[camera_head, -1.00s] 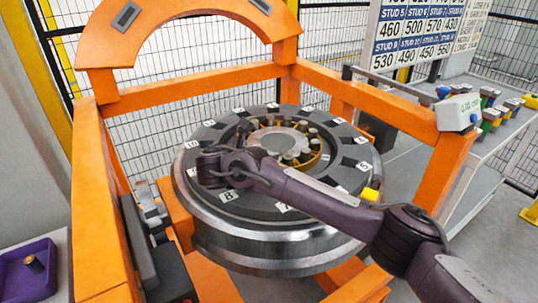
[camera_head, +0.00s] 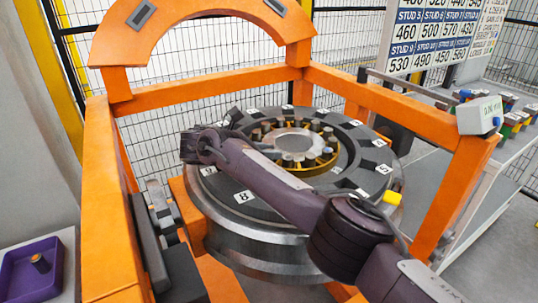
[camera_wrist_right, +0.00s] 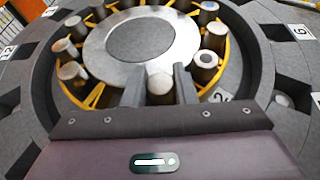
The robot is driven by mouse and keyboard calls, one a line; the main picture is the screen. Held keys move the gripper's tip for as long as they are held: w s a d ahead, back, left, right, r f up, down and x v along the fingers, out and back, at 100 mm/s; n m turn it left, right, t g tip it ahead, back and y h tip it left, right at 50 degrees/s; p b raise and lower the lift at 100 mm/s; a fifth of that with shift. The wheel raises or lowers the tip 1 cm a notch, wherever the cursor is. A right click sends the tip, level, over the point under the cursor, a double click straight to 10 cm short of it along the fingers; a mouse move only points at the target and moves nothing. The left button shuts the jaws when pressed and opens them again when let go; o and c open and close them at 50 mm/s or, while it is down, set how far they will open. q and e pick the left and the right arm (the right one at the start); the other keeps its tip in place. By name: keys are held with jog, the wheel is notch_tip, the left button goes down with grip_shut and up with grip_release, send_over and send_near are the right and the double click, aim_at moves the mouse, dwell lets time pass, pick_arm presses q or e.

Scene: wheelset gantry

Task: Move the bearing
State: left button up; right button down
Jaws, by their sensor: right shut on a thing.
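The bearing (camera_head: 293,143) has a grey centre plate, a yellow cage and several upright cylindrical rollers. It sits inside the dark ring of the large wheel (camera_head: 262,248). In the right wrist view the bearing's plate (camera_wrist_right: 140,42) fills the upper middle. My right gripper (camera_wrist_right: 159,86) has its two fingers on either side of one pale-topped roller (camera_wrist_right: 160,82) at the bearing's near edge. It is shut on this roller. In the head view my right arm crosses the wheel and hides part of its ring. My left gripper is not in view.
An orange gantry frame (camera_head: 398,108) surrounds the wheel, with an orange arch (camera_head: 200,14) above. Numbered dark blocks ring the bearing. A purple tray (camera_head: 12,290) holding a small part stands at the lower left. A white box (camera_head: 479,115) sits on the right beam.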

jog(key=shift+w+a, duration=0.1)
jog(key=shift+w, duration=0.05)
dwell(0.5)
jog(key=c, duration=1.5)
grip_release()
jog(key=shift+o, duration=0.2)
